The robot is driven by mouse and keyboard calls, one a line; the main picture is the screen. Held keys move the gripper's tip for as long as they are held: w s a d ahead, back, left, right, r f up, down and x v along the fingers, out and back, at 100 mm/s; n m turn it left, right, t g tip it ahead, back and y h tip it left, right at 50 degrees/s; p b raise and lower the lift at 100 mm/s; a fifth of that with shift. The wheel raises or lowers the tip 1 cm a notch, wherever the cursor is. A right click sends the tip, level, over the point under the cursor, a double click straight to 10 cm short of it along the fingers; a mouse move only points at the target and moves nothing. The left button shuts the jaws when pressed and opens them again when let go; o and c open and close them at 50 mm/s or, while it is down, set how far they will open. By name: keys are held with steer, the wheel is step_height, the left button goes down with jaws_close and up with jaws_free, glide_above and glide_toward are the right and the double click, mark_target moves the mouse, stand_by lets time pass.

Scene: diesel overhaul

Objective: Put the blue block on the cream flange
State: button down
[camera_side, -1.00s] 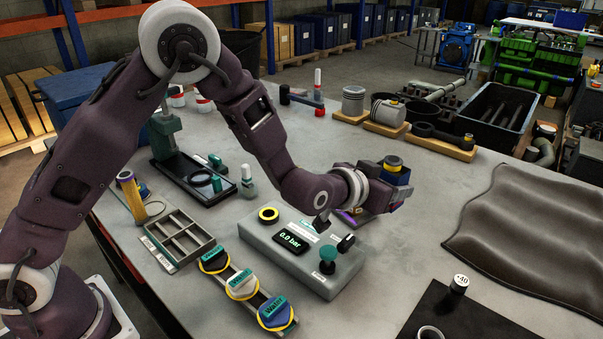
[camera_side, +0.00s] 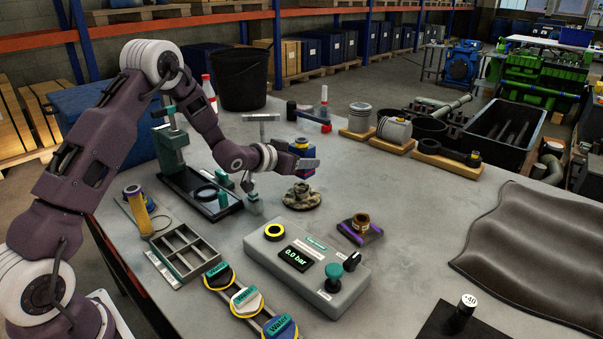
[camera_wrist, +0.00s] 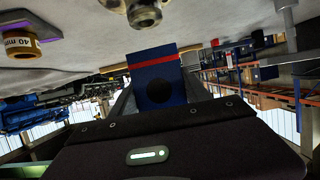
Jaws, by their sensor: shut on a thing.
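The blue block (camera_side: 303,172), with a red band, is held in my gripper (camera_side: 301,162) above the table. It also shows in the wrist view (camera_wrist: 155,88), between the two fingers. My gripper is shut on it and hides part of it in the side view. The cream flange (camera_side: 301,198) looks mottled tan and lies on the table just below the block in the side view. A part at the top edge of the wrist view (camera_wrist: 135,10) looks like the flange. The block appears apart from the flange; the exact gap is hard to tell.
A grey pressure box (camera_side: 300,262) stands in front, and a purple-edged plate with a brass bush (camera_side: 360,225) is to the right. A green press (camera_side: 172,150) and its black tray are at left.

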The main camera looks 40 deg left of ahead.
mark_target(301, 171)
steer(key=shift+f, duration=1.7)
steer(key=shift+f, duration=0.1)
steer(key=c, duration=0.5)
jaws_free()
